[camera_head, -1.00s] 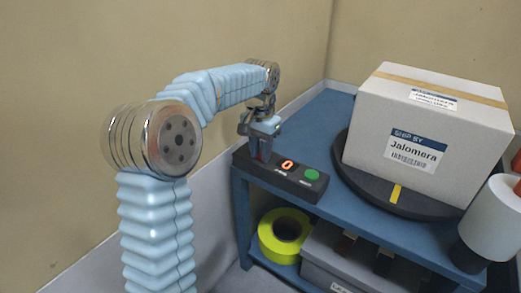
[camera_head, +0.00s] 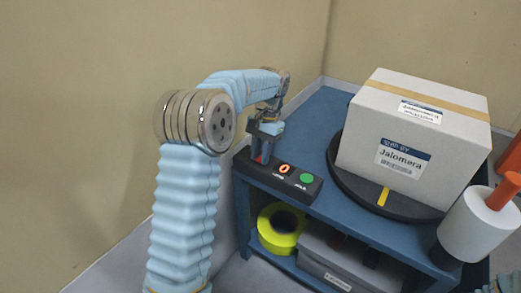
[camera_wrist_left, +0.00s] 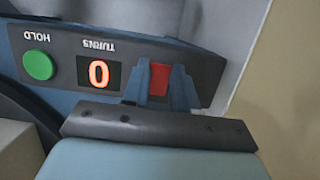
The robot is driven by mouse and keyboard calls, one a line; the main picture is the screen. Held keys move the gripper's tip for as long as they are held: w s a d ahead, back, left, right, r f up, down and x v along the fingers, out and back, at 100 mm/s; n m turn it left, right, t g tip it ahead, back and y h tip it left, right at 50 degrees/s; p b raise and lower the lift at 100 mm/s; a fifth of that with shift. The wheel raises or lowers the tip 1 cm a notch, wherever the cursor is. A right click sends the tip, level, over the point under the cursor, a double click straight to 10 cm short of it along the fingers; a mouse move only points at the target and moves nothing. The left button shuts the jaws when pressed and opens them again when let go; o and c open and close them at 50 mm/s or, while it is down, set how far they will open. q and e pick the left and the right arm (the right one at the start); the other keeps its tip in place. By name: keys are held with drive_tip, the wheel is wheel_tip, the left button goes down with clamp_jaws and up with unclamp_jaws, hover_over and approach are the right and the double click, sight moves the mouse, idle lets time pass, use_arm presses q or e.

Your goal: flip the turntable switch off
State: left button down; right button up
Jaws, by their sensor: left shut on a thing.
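The black control box (camera_head: 310,192) sits on the near left edge of the blue table. It has a red switch (camera_wrist_left: 159,78), a lit display (camera_wrist_left: 98,73) reading 0 and a green HOLD button (camera_head: 306,178). My left gripper (camera_head: 262,153) points down at the switch end of the box. In the left wrist view its two fingers (camera_wrist_left: 161,88) are shut on the red switch, one on each side. The black turntable (camera_head: 350,185), with a yellow mark, carries a cardboard carton (camera_head: 365,140). My right gripper is not clearly in view.
The blue table (camera_head: 318,112) has free room behind the control box. A white roll with an orange handle (camera_head: 468,225) stands at the front right. A yellow tape roll (camera_head: 264,234) and a grey bin (camera_head: 330,262) are on the shelf below.

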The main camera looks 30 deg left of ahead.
use_arm(q)
drive_tip(key=c, duration=0.9)
unclamp_jaws()
drive_tip(key=shift+v, duration=6.9)
